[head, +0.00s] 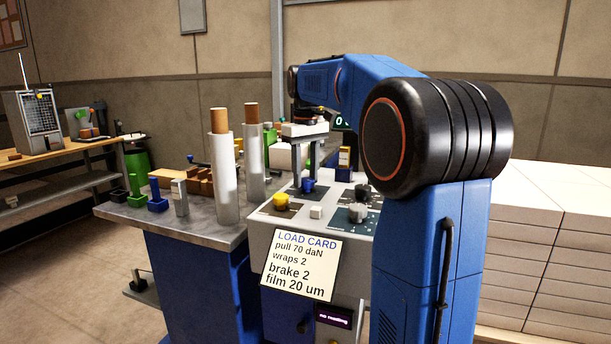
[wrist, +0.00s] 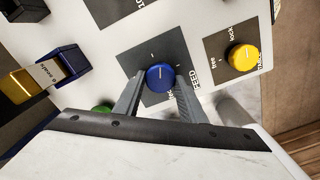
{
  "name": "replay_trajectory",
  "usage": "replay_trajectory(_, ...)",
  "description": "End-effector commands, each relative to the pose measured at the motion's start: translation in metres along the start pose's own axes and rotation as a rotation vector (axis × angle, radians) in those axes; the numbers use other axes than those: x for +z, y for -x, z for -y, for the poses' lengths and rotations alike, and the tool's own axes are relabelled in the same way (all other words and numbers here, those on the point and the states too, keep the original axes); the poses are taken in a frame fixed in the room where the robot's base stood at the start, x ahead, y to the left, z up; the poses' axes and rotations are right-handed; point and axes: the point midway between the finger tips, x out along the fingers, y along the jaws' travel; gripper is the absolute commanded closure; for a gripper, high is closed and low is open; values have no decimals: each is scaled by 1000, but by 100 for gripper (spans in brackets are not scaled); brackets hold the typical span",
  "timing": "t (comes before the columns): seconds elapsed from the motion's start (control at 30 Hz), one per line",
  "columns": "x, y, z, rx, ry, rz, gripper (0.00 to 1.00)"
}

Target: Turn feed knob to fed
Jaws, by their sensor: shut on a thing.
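The feed knob (wrist: 161,77) is a round blue knob on a dark square plate marked FEED, with tick marks around it. A light pointer line shows on its face, but I cannot read clearly which mark it points to. It also shows in the head view (head: 308,186) on the top of the grey control panel. My gripper (head: 309,178) reaches down from above and is shut on the knob, one finger on each side. In the wrist view the two fingers of my gripper (wrist: 161,84) flank the knob, and the wrist body covers the lower part.
A yellow knob (wrist: 243,57) sits on a nearby plate, with a grey knob (head: 358,212) and small white block (head: 316,212) also on the panel. A load card (head: 300,264) hangs in front. White rolls (head: 222,178) stand upright on the table at left.

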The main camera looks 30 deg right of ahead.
Motion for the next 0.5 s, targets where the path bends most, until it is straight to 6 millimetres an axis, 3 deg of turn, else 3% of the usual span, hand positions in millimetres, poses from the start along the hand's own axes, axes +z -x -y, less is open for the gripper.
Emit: replay_trajectory(0.5,0,1,-2,1,-488,-3,85)
